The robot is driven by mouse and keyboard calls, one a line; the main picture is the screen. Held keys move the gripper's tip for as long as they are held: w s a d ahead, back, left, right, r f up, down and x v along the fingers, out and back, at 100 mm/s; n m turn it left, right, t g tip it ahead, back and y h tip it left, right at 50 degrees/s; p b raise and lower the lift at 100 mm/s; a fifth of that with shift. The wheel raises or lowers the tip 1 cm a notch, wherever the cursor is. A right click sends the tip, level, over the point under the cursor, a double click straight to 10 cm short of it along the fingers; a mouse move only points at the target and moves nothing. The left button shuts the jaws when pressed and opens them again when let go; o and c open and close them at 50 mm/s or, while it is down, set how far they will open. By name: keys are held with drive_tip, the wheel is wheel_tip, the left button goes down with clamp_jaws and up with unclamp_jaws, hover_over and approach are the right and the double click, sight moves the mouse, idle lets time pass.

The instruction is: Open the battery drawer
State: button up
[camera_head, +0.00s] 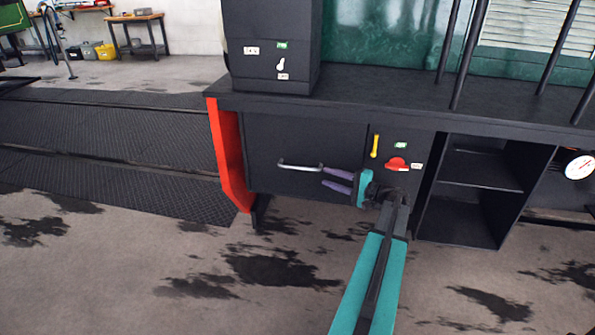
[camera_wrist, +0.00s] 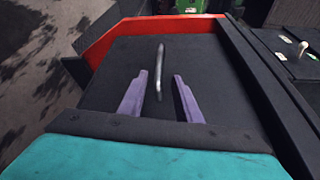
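The battery drawer (camera_head: 285,140) has a dark, flat front below the black deck and looks closed. Its pale bar handle (camera_head: 300,166) runs sideways across the front. My gripper (camera_head: 326,178) has purple fingers and comes from the right, beside the handle's right end. In the wrist view the handle (camera_wrist: 160,65) stands upright in the picture, and its near end shows between the fingers of my gripper (camera_wrist: 161,74). The fingers are apart, with a gap on both sides of the handle. I cannot tell whether they touch the drawer front.
A red edge post (camera_head: 228,150) stands left of the drawer. To the right are a yellow lever (camera_head: 375,146), a red knob (camera_head: 397,163) and an open shelf (camera_head: 480,170). A dark box with a switch (camera_head: 270,50) stands above. The floor in front is clear, with dark stains.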

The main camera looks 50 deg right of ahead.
sight(304, 169)
drive_tip(key=w, duration=0.4)
drive_tip(key=w+a+b, duration=0.1)
drive_tip(key=w, duration=0.4)
drive_tip(key=w+a+f, duration=0.1)
drive_tip(key=w, duration=0.3)
drive_tip(key=shift+w+a, duration=0.2)
drive_tip(key=shift+w, duration=0.1)
